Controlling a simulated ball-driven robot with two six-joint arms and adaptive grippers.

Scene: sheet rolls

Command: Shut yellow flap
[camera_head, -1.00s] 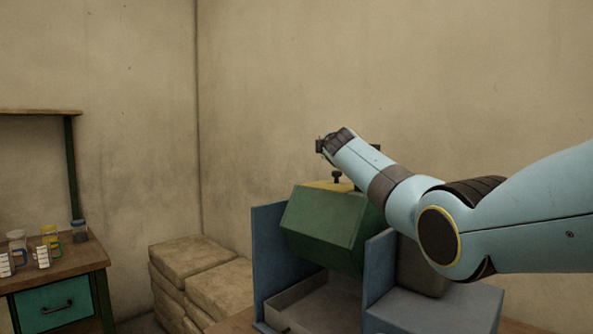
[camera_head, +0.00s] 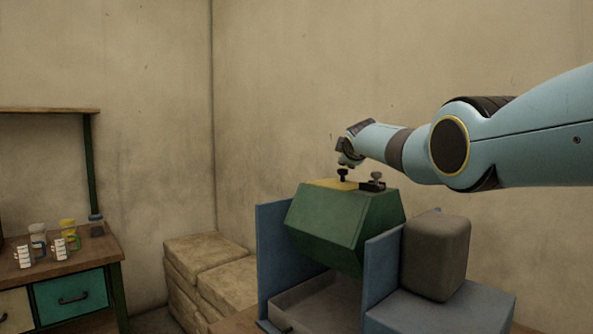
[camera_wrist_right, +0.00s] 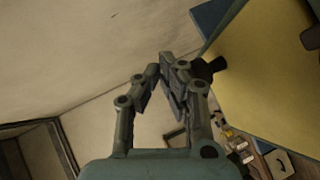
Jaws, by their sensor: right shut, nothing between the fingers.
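The yellow flap (camera_head: 330,184) lies about flat on top of a green hexagonal drum (camera_head: 330,220). A black knob (camera_head: 342,174) stands up on it. I cannot tell from here whether the flap is fully down. My right gripper (camera_head: 347,160) is just above the knob, its fingers shut and empty. In the right wrist view the fingertips (camera_wrist_right: 163,65) are together beside the dark knob (camera_wrist_right: 208,68), with a small gap between. The yellow flap (camera_wrist_right: 265,70) fills the right of that view. My left gripper is not in view.
Blue side panels (camera_head: 272,255) flank the drum, with a grey tray (camera_head: 305,300) below. A dark rounded block (camera_head: 436,255) stands on the blue housing at right. A black fitting (camera_head: 373,184) sits on the drum top. Stacked sacks (camera_head: 210,265) and a bench (camera_head: 75,262) are left.

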